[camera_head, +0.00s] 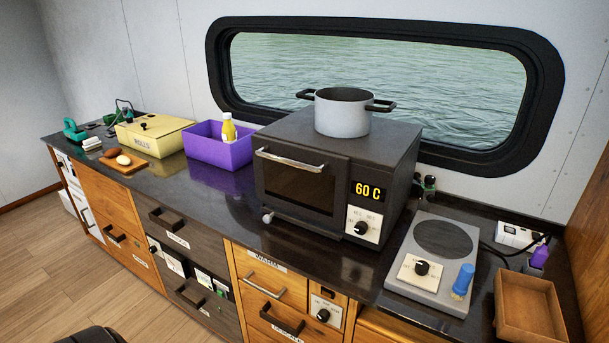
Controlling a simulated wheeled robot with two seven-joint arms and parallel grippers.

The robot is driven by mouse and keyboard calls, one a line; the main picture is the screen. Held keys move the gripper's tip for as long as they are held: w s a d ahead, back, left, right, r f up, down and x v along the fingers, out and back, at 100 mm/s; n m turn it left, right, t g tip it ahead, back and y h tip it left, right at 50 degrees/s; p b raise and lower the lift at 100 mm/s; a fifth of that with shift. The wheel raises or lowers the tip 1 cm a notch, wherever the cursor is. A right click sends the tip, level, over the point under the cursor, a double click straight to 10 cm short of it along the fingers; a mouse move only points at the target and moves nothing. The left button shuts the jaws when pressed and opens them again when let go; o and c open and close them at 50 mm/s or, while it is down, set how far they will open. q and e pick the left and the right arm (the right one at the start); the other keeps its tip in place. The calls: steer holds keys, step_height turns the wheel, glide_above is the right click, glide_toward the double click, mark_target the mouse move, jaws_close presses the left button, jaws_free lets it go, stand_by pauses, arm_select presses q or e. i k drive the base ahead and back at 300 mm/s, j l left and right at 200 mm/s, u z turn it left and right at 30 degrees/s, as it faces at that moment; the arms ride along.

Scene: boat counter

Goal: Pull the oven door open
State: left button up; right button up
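The dark grey oven (375,160) stands on the counter below the window. Its door (300,186) has a dark glass pane and looks shut, flush with the oven's front. A silver bar handle (290,160) runs across the top of the door and nothing touches it. Right of the door, a display (368,191) reads 60 C above a white panel with a black dial (361,227). Neither of my grippers shows. A dark rounded shape at the lower left edge is cut off, and I cannot tell what part it is.
A grey pot (342,114) stands on the oven. A purple bin (218,150) with a yellow bottle is at its left, beside a yellow box (154,136). A hot plate (433,262) and brown tray (527,306) are at its right. Dark counter (320,250) is clear before the door.

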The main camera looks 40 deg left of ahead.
mark_target(310, 181)
steer(key=u, duration=1.25)
